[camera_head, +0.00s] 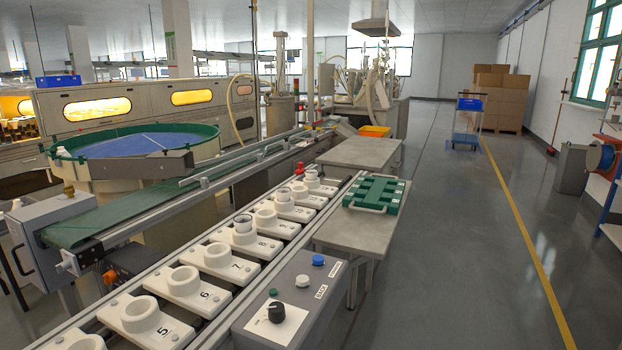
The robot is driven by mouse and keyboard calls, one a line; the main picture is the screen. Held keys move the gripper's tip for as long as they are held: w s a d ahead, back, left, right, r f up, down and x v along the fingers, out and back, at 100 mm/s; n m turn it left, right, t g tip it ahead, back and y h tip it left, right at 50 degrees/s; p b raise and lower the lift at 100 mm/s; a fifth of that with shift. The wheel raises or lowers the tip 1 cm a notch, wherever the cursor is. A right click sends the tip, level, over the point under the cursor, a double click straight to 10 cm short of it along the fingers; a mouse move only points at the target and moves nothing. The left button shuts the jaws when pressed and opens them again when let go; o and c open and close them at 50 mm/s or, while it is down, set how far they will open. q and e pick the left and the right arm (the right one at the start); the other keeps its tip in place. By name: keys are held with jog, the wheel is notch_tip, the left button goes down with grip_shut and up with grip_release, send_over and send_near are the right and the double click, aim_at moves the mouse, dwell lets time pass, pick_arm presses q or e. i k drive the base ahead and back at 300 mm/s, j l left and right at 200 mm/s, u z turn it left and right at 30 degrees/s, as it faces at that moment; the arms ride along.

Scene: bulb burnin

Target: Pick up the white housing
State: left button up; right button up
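A row of white numbered blocks with round ring sockets runs along a rail; the block marked 6 (185,285) and the block marked 5 (144,318) are nearest and look empty. A white cup-like part (243,223) with a greyish top sits in the socket of a block farther along. Similar white parts stand in farther sockets, one (283,195) with a dark band and one (312,175) near the far end. I cannot tell which of these is the white housing. Neither of my grippers is in view.
A green slotted tray (375,193) lies on a grey table right of the rail. A grey control box (290,306) with a knob and buttons stands at the near end. A green conveyor belt (115,216) runs left of the rail. The floor at right (450,270) is clear.

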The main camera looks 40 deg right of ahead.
aim_at(284, 199)
jog(key=l+u, duration=0.15)
jog(key=u, duration=0.3)
jog(key=l+u, duration=0.25)
jog(key=l, duration=0.3)
jog(key=k+l+u, duration=0.2)
jog(key=l, duration=0.35)
jog(key=l+u, duration=0.25)
jog(key=l, duration=0.3)
